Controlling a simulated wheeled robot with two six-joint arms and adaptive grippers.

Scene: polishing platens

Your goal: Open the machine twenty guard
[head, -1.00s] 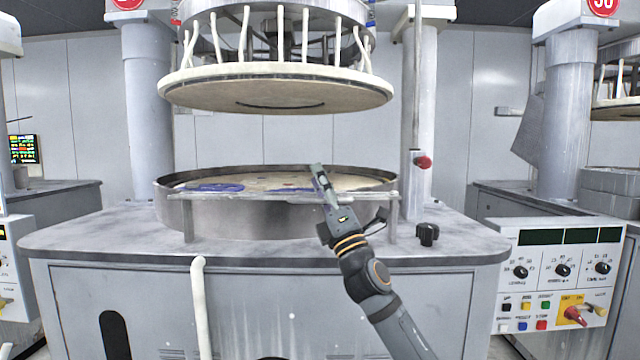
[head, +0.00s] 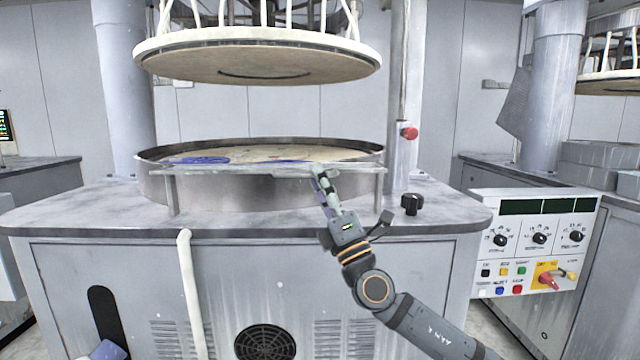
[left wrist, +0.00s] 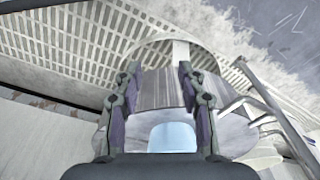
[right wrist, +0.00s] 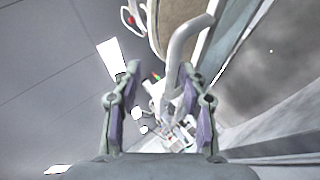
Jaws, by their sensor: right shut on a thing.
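The guard (head: 230,170) is a long flat horizontal rail on two short posts, in front of the round platen tub (head: 250,192) in the head view. It runs level across the tub's front. My right gripper (head: 320,174) reaches up from below right and is shut on the rail, right of its middle. Its fingers also show in the right wrist view (right wrist: 162,105), with a gap between them; what they hold is unclear there. My left gripper (left wrist: 158,75) has its fingers apart and empty in the left wrist view, over a grille. No machine number is readable.
A large upper plate (head: 255,58) hangs above the tub. A black knob (head: 411,204) stands on the bench right of the guard. A pale pipe (head: 190,290) rises at the front. A control panel (head: 537,245) is at right. The bench right of the knob is clear.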

